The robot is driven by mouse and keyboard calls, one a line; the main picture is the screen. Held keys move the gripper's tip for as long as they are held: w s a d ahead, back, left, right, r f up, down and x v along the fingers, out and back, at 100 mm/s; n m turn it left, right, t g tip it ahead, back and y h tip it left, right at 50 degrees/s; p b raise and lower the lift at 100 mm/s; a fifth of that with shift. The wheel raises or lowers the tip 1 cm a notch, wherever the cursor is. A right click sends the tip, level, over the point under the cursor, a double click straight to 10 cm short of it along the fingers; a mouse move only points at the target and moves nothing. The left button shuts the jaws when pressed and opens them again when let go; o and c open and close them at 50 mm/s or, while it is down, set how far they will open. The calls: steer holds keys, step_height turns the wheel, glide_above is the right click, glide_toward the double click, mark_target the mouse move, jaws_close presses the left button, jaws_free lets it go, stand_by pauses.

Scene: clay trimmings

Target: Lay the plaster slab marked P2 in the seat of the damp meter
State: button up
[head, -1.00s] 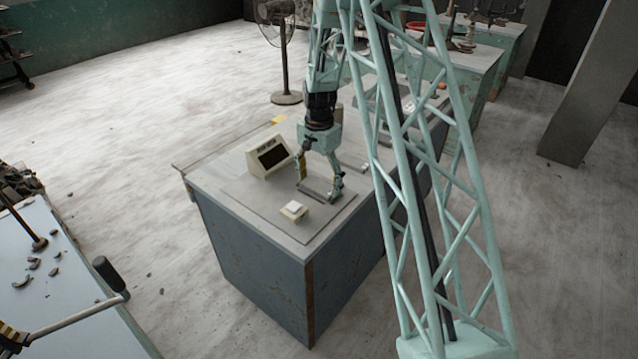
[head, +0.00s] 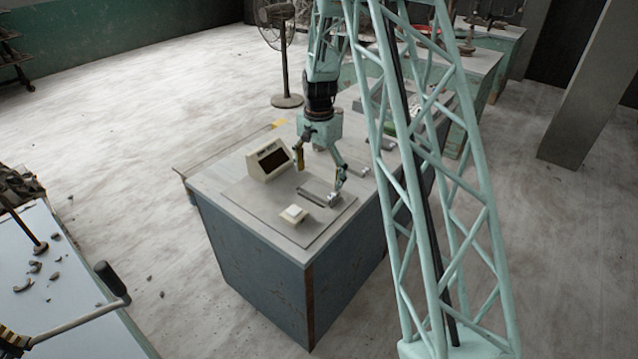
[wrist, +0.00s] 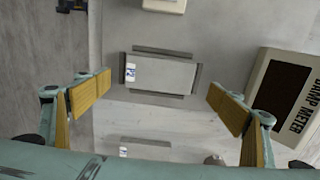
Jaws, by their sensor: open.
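A grey plaster slab (wrist: 165,73) lies flat between dark strips of the seat (wrist: 160,95) in the wrist view. The slab also shows on the bench in the head view (head: 318,192). The cream damp meter housing (head: 268,160) stands beside it, and its lettering shows in the wrist view (wrist: 295,100). My gripper (head: 319,179) is open and empty above the slab, fingers well apart; in the wrist view its fingertips (wrist: 160,101) spread wider than the slab.
A small white block (head: 293,213) sits near the bench's front corner. Another labelled slab (wrist: 145,148) lies at the wrist view's lower edge. More items lie farther back on the bench. A fan (head: 285,60) stands on the floor behind.

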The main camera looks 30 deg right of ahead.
step_height(320, 180, up, 8)
steer(key=shift+f+p, duration=0.15)
steer(key=shift+p, duration=0.3)
stand_by(0.4)
step_height(320, 180, up, 16)
steer(key=n+t, duration=0.1)
steer(key=n, duration=0.2)
glide_above(319, 190)
steer(key=s+a, duration=0.7)
steer(key=s, duration=0.1)
steer(key=s+a+r+n, duration=0.3)
steer(key=s+a+r, duration=0.3)
steer(key=s+r, duration=0.45)
steer(key=s+a+r+n+t, duration=0.1)
steer(key=s+a+n, duration=0.1)
steer(key=s, duration=0.8)
steer(key=s+a+r+n+t, duration=0.1)
steer(key=s+a+r+n, duration=0.1)
steer(key=s, duration=0.8)
steer(key=s+a+r+n, duration=0.1)
steer(key=s+a+n, duration=0.2)
steer(key=s, duration=0.8)
steer(key=shift+a+r+t, duration=0.35)
steer(key=shift+a+t, duration=0.05)
steer(key=shift+a, duration=0.55)
